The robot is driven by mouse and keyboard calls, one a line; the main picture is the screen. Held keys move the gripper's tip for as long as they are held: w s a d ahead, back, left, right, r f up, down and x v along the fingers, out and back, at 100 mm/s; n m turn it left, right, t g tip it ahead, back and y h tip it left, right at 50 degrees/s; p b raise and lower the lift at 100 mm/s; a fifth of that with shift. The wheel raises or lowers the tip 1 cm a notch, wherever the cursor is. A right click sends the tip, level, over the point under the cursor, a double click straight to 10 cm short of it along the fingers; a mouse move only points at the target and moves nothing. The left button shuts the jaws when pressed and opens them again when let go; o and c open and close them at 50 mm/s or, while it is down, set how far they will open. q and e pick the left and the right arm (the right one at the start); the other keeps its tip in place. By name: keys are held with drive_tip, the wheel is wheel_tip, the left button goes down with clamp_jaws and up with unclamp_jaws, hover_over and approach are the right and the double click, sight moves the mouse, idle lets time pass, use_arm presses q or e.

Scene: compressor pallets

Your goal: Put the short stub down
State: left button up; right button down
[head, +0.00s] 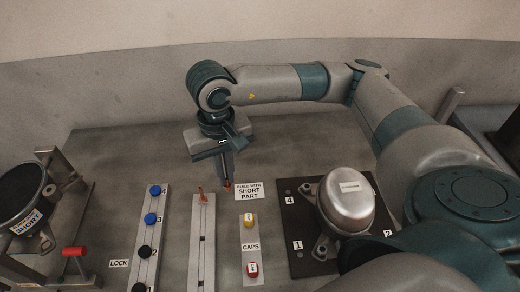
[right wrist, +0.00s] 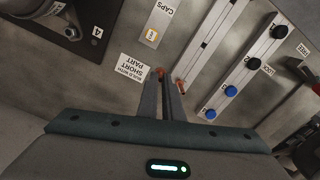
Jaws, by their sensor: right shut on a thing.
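My right gripper (head: 227,181) points down above the table and is shut on a short copper-coloured stub (head: 227,187). In the right wrist view the stub (right wrist: 159,69) shows at the tips of my right gripper (right wrist: 161,80); the fingers hide most of it. It is just left of the "BUILD WITH SHORT PART" label (head: 249,191). I cannot tell whether its lower end touches the table. My left gripper is not in view.
Another copper-coloured piece (head: 202,194) stands on a pale slotted rail (head: 203,240) to the left. A rail with blue and black caps (head: 151,218), a caps strip (head: 250,237) and a dark plate (head: 297,262) with a silver compressor (head: 346,201) are nearby. A black drum stands at far left (head: 22,190).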

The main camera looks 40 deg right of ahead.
drive_tip(key=m, duration=0.4)
drive_tip(key=shift+s+m, duration=0.3)
drive_tip(key=shift+m, duration=0.1)
drive_tip(key=m, duration=0.5)
drive_tip(key=shift+s+d+r, duration=0.1)
drive_tip(key=shift+s+d, duration=0.05)
drive_tip(key=shift+s, duration=0.2)
drive_tip(key=s+m, duration=0.1)
drive_tip(key=m, duration=0.7)
drive_tip(key=s+d+m, duration=0.1)
drive_tip(key=m, duration=0.8)
drive_tip(key=s+m+b, duration=0.1)
drive_tip(key=m, duration=0.8)
drive_tip(key=shift+d+r, duration=0.2)
drive_tip(key=shift+d, duration=0.1)
drive_tip(key=shift+w, duration=0.1)
